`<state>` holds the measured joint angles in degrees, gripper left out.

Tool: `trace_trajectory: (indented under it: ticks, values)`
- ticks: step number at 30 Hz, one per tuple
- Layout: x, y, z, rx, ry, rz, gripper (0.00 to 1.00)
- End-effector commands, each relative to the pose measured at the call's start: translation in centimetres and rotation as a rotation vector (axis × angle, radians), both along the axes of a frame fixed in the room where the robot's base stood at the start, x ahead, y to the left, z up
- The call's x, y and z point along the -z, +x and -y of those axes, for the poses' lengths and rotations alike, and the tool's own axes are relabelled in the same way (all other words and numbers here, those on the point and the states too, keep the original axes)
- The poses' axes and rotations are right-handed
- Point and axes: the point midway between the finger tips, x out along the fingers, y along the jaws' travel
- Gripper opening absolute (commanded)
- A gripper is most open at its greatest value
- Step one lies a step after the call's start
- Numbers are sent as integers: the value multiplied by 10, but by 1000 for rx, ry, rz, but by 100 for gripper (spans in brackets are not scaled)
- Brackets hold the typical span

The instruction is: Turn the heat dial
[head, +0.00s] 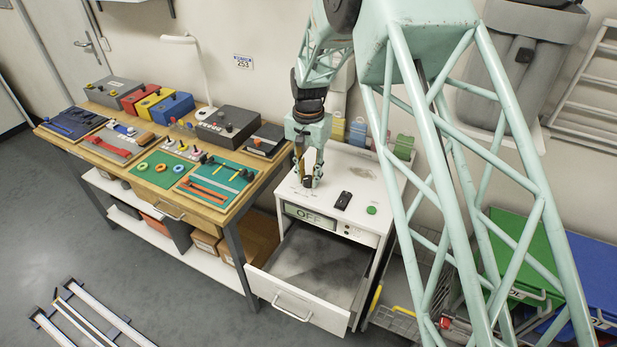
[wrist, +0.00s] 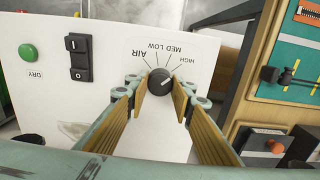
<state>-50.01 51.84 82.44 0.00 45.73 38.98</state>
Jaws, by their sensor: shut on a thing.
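The heat dial (wrist: 160,80) is a round black knob with a white pointer line, on the white top panel of the drying cabinet (head: 345,175). Tick marks labelled AIR, MED, LOW and HIGH fan around it in the wrist view. The pointer line slants to the upper right, roughly toward the HIGH side. My gripper (wrist: 160,92) is shut on the dial, one finger on each side. In the head view my gripper (head: 308,182) points down at the panel and partly hides the dial. The cabinet's display (head: 308,216) reads OFF.
A black rocker switch (wrist: 78,58) and a green DRY button (wrist: 28,53) are beside the dial. The cabinet's drawer (head: 310,285) stands open and looks empty. A wooden workbench (head: 150,178) with tool trays and coloured boxes is on the left. Bottles (head: 357,132) stand behind the cabinet top.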

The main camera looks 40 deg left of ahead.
Motion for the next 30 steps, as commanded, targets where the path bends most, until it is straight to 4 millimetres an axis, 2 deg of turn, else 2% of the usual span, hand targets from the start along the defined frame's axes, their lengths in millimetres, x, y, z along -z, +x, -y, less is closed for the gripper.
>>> trace_trajectory:
  ticks: [14,15,18,30]
  values:
    - [0,0,0,15,0,0,12]
    - [0,0,0,15,0,0,26]
    - [0,0,0,15,0,0,35]
    - [-1,0,0,14,0,0,36]
